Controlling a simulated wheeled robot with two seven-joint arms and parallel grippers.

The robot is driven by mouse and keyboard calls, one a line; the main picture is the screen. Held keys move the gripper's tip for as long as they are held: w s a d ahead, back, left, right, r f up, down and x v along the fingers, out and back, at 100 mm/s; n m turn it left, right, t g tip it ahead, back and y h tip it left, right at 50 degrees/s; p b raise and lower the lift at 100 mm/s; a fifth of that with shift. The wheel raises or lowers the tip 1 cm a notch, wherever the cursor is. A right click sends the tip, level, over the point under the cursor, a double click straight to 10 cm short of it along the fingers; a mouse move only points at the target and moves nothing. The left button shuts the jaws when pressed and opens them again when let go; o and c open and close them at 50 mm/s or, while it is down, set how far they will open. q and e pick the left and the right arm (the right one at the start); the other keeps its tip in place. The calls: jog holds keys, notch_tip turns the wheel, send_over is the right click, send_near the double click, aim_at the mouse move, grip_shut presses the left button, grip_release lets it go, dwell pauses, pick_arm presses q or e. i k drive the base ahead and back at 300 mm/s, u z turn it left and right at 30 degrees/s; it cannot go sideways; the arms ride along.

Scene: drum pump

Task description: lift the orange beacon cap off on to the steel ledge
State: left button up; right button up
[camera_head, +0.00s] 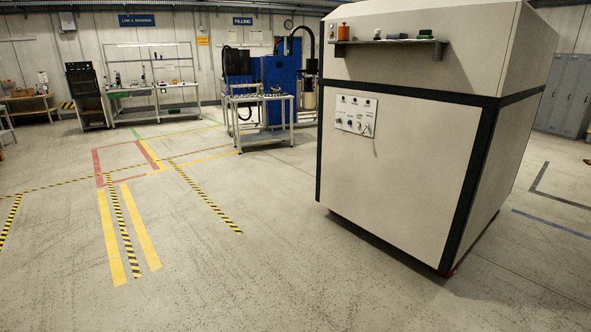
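A small orange cap-like thing (343,32) shows at the left end of the steel ledge, high on the front of a large pale cabinet. It is small in the picture, and I cannot tell whether it stands on the ledge or is mounted just behind it. The steel ledge (440,48) is a narrow dark shelf jutting from the cabinet's upper front. Neither of my grippers is in view.
Small green, dark and white items lie on the ledge's middle and right. The cabinet (400,175) has a control panel (356,115) below the ledge. A blue machine (278,75) and a metal table (262,100) stand behind left. The marked floor (230,270) ahead is clear.

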aim_at(344, 31)
jog(key=u, duration=0.1)
jog(key=i, duration=2.45)
jog(key=z, duration=0.45)
jog(key=i, duration=2.35)
jog(key=z, duration=0.4)
